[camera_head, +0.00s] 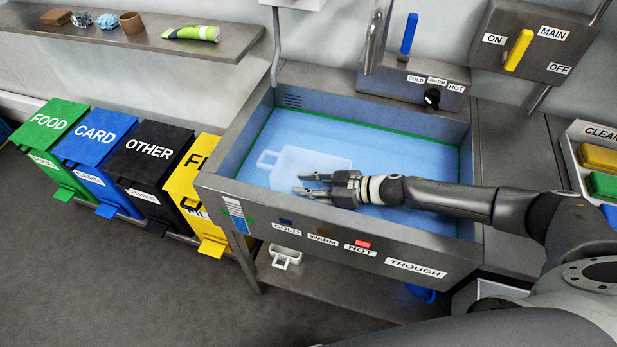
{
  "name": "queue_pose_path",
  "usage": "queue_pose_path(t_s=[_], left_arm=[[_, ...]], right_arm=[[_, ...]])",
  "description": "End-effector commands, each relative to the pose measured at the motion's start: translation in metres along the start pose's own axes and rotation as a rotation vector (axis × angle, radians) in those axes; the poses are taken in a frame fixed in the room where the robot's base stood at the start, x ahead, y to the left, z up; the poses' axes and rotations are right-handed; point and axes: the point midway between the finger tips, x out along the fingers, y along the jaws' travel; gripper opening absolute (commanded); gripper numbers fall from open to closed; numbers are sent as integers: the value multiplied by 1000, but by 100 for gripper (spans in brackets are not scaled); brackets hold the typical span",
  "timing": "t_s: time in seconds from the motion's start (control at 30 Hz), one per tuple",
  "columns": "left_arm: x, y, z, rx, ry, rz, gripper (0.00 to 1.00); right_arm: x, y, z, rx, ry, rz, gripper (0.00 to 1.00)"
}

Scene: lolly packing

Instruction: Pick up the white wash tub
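A pale white tub (308,161) with a loop handle at its left end lies in the blue water of the trough (345,265); it looks submerged, and its edges are faint. My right gripper (303,183) reaches in from the right over the trough. Its fingers are apart with nothing seen between them, and they overlap the near edge of the tub in the picture. I cannot tell whether they touch it. A smaller white container (286,257) with a handle sits on the shelf under the trough. My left gripper is out of view.
Labelled bins stand left of the trough, including a black bin (150,155). A tap (375,38) and a temperature box (413,80) are behind the trough. A cleaning rack (568,150) is at the right. A wall shelf (150,38) holds small items.

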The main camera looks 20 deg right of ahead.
Motion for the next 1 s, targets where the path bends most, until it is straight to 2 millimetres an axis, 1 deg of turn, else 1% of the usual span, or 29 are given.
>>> queue_pose_path(t_s=[0.1,0.33,0.57,1.0], left_arm=[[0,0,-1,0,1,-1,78],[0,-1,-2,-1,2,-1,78],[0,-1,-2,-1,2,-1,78],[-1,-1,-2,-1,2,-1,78]], right_arm=[[7,0,0,0,-1,0,29],[7,0,0,0,-1,0,29],[7,0,0,0,-1,0,0],[7,0,-2,-2,1,0,0]])
